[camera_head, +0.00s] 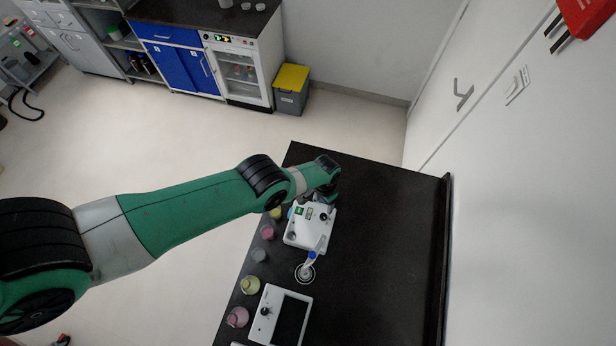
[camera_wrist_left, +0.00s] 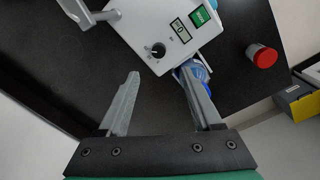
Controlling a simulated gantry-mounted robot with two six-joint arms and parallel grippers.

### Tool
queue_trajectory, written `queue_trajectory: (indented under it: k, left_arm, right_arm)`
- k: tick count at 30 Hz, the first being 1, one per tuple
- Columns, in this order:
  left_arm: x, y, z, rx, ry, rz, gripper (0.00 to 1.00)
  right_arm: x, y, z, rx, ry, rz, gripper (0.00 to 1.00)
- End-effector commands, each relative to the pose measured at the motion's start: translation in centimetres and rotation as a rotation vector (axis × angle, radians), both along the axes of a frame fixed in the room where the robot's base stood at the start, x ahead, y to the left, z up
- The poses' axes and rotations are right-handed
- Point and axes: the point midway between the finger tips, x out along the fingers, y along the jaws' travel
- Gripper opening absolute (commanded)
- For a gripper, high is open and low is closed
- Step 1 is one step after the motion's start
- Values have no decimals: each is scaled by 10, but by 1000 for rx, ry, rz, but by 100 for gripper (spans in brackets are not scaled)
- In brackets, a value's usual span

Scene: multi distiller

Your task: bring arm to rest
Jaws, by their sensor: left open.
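My left arm reaches in from the left in the head view, its wrist end (camera_head: 328,165) over the far part of the black bench. The left gripper (camera_wrist_left: 160,72) is open and empty in the left wrist view, its two grey fingers spread apart. The arm partly hides it in the head view. A white distiller device (camera_head: 304,238) with a knob and a green switch stands just below the wrist end. It also shows beyond the fingers in the left wrist view (camera_wrist_left: 150,18). Blue-tinted glassware beside the device shows close behind the right-hand finger. My right gripper is not seen.
Several small jars, one of them yellow-green (camera_head: 251,285), line the bench's left edge. A second white device (camera_head: 268,310) stands nearer. The bench's right side (camera_head: 395,240) is clear. A red object with black prongs (camera_head: 588,18) is at the top right, by the white wall.

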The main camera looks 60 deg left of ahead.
Motion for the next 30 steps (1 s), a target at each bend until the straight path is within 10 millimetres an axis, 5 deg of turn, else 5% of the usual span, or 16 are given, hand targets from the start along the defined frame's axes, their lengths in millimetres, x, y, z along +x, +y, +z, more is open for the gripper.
queue_trajectory:
  k: [20,23,26,30]
  left_arm:
    - [4,-7,5,0,0,-17,66]
    - [6,-22,4,0,1,-51,66]
    - [47,-29,24,19,-104,-82,66]
    - [136,-39,91,61,-363,-123,66]
  right_arm:
    - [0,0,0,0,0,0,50]
    - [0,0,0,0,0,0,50]
    - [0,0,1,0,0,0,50]
    - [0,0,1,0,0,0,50]
